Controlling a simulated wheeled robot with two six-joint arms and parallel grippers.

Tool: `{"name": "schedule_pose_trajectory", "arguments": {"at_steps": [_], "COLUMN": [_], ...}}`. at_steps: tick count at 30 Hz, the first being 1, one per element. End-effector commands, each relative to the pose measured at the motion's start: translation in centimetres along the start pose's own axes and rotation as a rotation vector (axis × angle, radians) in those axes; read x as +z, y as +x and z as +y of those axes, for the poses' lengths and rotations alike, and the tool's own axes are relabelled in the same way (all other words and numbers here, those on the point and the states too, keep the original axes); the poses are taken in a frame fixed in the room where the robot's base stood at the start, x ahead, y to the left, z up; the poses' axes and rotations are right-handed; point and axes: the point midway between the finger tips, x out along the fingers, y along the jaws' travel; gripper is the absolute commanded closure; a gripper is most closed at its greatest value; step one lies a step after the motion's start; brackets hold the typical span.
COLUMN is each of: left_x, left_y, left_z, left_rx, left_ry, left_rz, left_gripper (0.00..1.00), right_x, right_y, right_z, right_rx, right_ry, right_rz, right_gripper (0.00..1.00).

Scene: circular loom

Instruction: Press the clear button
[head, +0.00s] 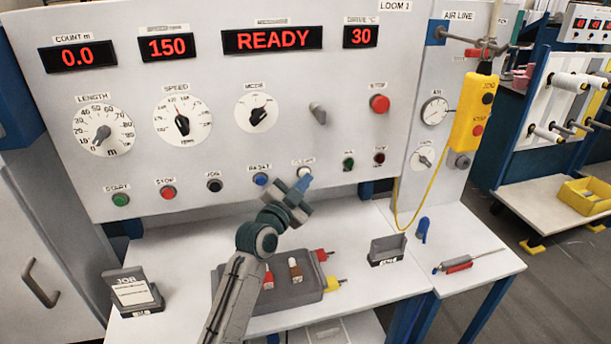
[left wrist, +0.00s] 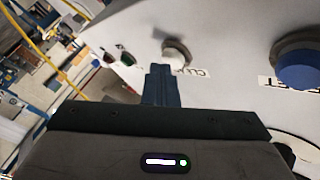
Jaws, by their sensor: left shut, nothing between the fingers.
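The clear button (head: 305,171) is a small white button on the grey panel, under a partly hidden label. In the left wrist view the white button (left wrist: 176,52) sits just beyond my fingertips, its label partly covered by them. My left gripper (head: 303,183) is shut and empty, its blue fingers pointing up at the panel just below the button. The shut fingers also show in the left wrist view (left wrist: 160,72). I cannot tell whether the tips touch the button. My right gripper is not in view.
The blue reset button (head: 261,179) is close on the left; it looks large in the left wrist view (left wrist: 299,64). A green button (head: 348,163) and a dark red one (head: 379,158) are to the right. A grey tray (head: 230,283) lies below my arm.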

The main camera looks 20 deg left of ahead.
Motion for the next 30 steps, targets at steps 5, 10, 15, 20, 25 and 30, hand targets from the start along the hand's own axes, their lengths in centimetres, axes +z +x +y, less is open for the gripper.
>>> {"name": "schedule_pose_trajectory", "arguments": {"at_steps": [5, 10, 15, 20, 25, 30], "left_x": [-0.5, -0.8, -0.8, -0.9, -1.7, -2.5], "left_y": [-0.7, -1.1, -1.1, -1.3, -2.4, -3.6], "left_z": [0.5, 0.8, 0.8, 1.0, 1.8, 2.7], "left_rx": [0.0, 0.0, 0.0, 0.0, 0.001, 0.001], "left_ry": [-0.001, -0.001, 0.0, -0.001, -0.002, -0.003], "left_rz": [0.0, 0.0, 0.0, 0.0, 0.0, 0.0], "left_gripper": [1.0, 1.0, 1.0, 1.0, 1.0, 1.0], "right_x": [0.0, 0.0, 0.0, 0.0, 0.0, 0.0], "right_y": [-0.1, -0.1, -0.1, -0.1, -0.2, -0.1], "right_z": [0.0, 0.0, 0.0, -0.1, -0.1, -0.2], "right_rx": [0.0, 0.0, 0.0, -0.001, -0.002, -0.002], "right_ry": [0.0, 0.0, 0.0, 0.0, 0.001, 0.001], "right_rz": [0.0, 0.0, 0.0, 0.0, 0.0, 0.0], "right_gripper": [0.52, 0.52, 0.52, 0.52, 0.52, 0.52]}}
